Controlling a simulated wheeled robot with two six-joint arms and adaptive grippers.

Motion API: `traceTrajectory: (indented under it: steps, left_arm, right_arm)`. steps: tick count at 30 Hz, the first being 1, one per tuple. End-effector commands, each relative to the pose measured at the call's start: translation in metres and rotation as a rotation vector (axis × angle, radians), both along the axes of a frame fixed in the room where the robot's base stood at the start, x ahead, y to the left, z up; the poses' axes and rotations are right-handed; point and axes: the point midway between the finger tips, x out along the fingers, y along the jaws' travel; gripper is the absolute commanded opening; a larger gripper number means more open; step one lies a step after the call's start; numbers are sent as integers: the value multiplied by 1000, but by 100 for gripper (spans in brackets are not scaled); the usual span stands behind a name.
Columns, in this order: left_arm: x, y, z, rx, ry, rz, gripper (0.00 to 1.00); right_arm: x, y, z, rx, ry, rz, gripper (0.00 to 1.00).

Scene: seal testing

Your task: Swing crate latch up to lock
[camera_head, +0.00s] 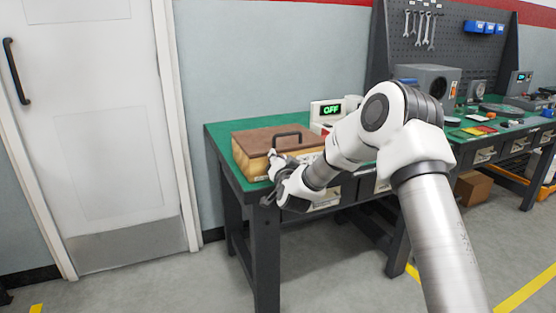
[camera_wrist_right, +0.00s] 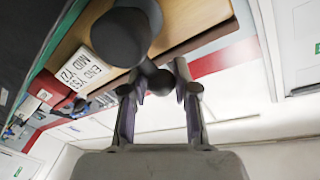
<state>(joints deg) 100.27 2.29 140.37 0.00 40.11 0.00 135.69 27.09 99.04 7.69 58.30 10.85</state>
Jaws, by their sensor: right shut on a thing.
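The wooden crate (camera_head: 243,158) with a brown lid and a black handle (camera_head: 288,136) sits on the left end of the green-topped bench. The lid lies flat on it. My right gripper (camera_head: 271,176) is at the crate's front face and covers the latch in the head view. In the right wrist view the dark rounded latch (camera_wrist_right: 125,36) stands against the crate's wooden side (camera_wrist_right: 190,18). The fingers of my right gripper (camera_wrist_right: 160,88) are shut on its small knob end. The latch's exact angle is hard to tell. My left gripper is out of view.
A white device (camera_head: 328,112) with a green OFF display stands behind the crate. A white printed label (camera_wrist_right: 82,68) is on the crate's side. The green bench (camera_head: 216,140) has dark legs. A white door is at the left; open floor lies in front.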

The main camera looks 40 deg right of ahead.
Motion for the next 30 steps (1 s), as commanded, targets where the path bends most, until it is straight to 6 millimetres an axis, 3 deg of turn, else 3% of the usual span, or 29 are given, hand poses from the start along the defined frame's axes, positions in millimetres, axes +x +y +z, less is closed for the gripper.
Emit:
traceTrajectory:
  steps: [4,5,6,17,30]
  left_arm:
    - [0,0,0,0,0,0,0]
    - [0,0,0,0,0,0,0]
    - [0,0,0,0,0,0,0]
    - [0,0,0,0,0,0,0]
    - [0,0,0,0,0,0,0]
  right_arm:
    - [-1,1,-5,5,11,2,0]
    - [-1,1,-5,4,11,2,32]
    - [-1,1,-5,4,10,2,39]
    - [-6,3,-2,2,6,2,39]
    - [-94,47,-1,3,7,3,39]
